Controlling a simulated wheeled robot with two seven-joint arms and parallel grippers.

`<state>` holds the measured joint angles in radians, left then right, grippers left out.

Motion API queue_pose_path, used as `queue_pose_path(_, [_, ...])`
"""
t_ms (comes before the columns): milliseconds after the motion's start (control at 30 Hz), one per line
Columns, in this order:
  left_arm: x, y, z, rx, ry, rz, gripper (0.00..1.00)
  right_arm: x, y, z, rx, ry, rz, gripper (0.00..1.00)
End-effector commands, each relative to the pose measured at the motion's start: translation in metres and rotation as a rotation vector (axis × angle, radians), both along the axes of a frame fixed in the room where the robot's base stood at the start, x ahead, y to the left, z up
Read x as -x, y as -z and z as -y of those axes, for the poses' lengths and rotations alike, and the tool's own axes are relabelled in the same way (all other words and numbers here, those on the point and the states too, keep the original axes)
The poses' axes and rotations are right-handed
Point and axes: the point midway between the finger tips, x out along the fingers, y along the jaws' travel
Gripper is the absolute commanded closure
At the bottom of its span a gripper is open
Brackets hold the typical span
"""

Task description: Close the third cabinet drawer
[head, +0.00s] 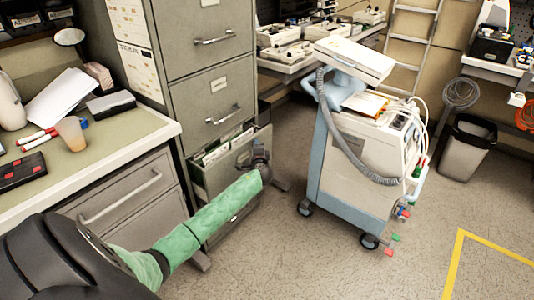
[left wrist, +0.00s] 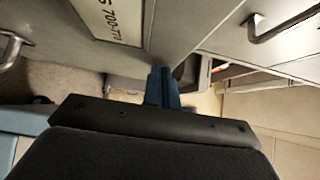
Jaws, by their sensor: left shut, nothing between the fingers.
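The grey filing cabinet (head: 213,85) stands left of centre in the head view. Its third drawer (head: 212,178) is partly pulled out, with papers or folders (head: 222,147) showing inside. The drawers above it look closed. My left arm reaches across in front of the drawer, and my left gripper (head: 260,158) is at the right part of its front, hiding some of it. In the left wrist view the fingers (left wrist: 162,87) are shut and empty, close to a grey drawer front with a white label (left wrist: 112,18). I cannot tell whether they touch it. My right gripper is out of view.
A desk (head: 100,150) with its own drawers stands left of the cabinet. A wheeled medical cart (head: 355,150) with a hose stands to the right. Drawer handles (left wrist: 283,24) show in the left wrist view. Floor (head: 290,255) is clear in front of the cabinet.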

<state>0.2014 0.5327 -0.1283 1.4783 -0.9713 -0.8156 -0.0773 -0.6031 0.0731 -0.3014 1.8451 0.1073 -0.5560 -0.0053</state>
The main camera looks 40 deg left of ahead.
Motion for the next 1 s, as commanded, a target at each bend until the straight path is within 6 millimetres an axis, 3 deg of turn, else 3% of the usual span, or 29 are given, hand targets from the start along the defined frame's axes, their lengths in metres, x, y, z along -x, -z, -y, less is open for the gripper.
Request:
queue_pose_path(200, [-0.001,0.002,-0.043,-0.001,-0.004,-0.001,1.00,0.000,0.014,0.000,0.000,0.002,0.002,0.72])
queue_pose_path(500, [-0.003,0.001,-0.089,0.000,-0.003,0.000,1.00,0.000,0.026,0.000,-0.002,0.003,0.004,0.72])
queue_pose_path(700, [-0.003,0.001,-0.106,0.000,-0.002,0.000,1.00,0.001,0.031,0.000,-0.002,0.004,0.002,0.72])
queue_pose_path(1000, [-0.004,-0.001,-0.117,-0.001,-0.003,0.001,1.00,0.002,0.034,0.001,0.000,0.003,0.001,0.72])
